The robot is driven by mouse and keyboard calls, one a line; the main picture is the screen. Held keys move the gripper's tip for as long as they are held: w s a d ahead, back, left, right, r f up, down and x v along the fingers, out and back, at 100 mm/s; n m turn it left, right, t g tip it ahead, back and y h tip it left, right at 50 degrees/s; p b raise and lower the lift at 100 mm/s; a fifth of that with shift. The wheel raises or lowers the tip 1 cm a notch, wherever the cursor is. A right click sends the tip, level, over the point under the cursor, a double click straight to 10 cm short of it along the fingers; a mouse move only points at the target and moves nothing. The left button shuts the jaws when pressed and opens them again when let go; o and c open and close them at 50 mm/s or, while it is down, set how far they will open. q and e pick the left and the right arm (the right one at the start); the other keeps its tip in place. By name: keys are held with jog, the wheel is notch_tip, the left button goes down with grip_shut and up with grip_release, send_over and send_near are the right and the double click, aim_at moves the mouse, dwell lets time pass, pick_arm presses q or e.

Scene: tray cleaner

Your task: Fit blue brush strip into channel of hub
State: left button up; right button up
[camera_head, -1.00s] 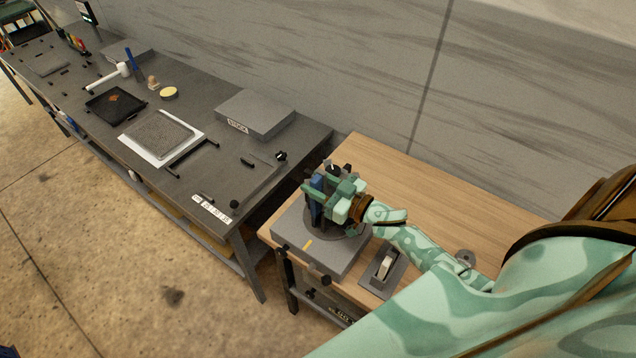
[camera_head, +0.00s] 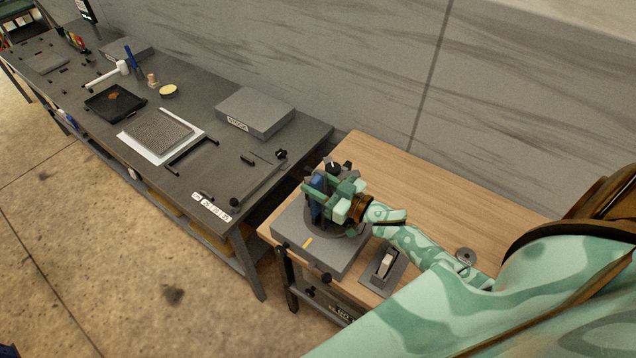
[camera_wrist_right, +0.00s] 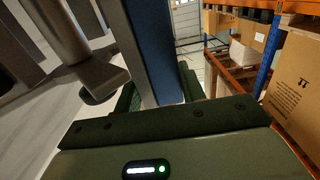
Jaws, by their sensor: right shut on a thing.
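The blue brush strip (camera_head: 318,184) stands upright at the hub on the right-hand bench, and its blue face also shows large in the right wrist view (camera_wrist_right: 157,50). My right gripper (camera_head: 323,188) is shut on the strip, reaching in from the right. The hub (camera_head: 311,211) is a dark grey part with several upright prongs on a grey block. Grey metal parts of it (camera_wrist_right: 68,35) show left of the strip in the wrist view. My gripper hides much of the hub. I cannot tell whether the strip's lower end is inside a channel. My left gripper is not in view.
The grey block (camera_head: 292,232) has a yellow mark and sits on the wooden bench (camera_head: 430,185). A small grey fixture (camera_head: 385,268) stands close to its right. The dark bench (camera_head: 180,170) at left holds a grey box (camera_head: 255,112) and trays. The wooden top behind is clear.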

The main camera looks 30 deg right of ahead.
jog(key=shift+f+b, duration=0.5)
jog(key=shift+f, duration=0.15)
jog(key=o, duration=1.2)
jog(key=shift+c, duration=0.2)
jog(key=shift+s, duration=0.1)
jog(key=b+v, duration=0.2)
jog(key=v, duration=1.4)
jog(key=shift+s, duration=0.15)
